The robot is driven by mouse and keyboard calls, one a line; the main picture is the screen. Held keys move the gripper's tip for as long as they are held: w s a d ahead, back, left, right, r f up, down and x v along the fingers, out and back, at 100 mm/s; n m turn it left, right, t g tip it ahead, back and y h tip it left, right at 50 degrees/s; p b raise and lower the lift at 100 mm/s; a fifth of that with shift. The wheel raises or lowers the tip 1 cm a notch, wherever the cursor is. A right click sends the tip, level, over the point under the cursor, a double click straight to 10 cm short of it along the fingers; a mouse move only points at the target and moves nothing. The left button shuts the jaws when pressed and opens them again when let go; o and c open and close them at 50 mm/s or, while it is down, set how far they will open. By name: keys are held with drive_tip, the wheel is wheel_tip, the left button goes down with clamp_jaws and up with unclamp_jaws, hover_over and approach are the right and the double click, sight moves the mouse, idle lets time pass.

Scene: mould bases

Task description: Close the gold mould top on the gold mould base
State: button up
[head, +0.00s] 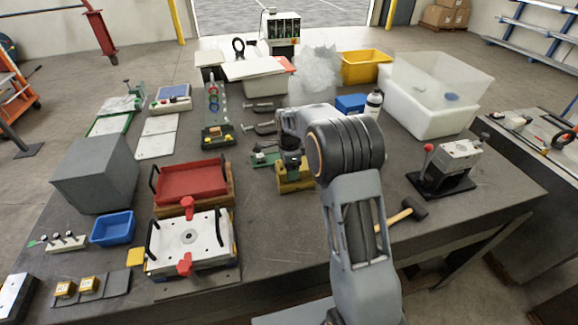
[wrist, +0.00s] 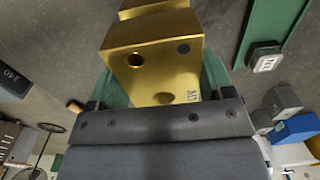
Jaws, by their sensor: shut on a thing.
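A gold mould block (head: 296,184) stands on the table near the middle, under my gripper. In the wrist view, a gold mould part (wrist: 155,68) with a round hole and a dark round spot fills the space in front of my gripper (wrist: 160,96). More gold (wrist: 150,8) shows just beyond it, probably the other mould half. My gripper (head: 290,160) is shut on the near gold part, which I take for the mould top. My wrist hides the fingertips in the head view, and I cannot tell whether the two gold parts are touching.
A green plate (head: 265,158) lies just left of the gold block. Clamps (head: 262,129) lie behind it. A red tray (head: 190,180) and a white plate with red knobs (head: 190,238) stand to the left. A mallet (head: 405,213) lies to the right. The table between is clear.

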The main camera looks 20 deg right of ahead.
drive_tip(key=shift+f+b, duration=0.35)
drive_tip(key=shift+f, duration=0.15)
idle(0.4)
drive_tip(key=o, duration=1.3)
drive_tip(key=shift+o, duration=0.8)
drive_tip(key=shift+f, duration=0.1)
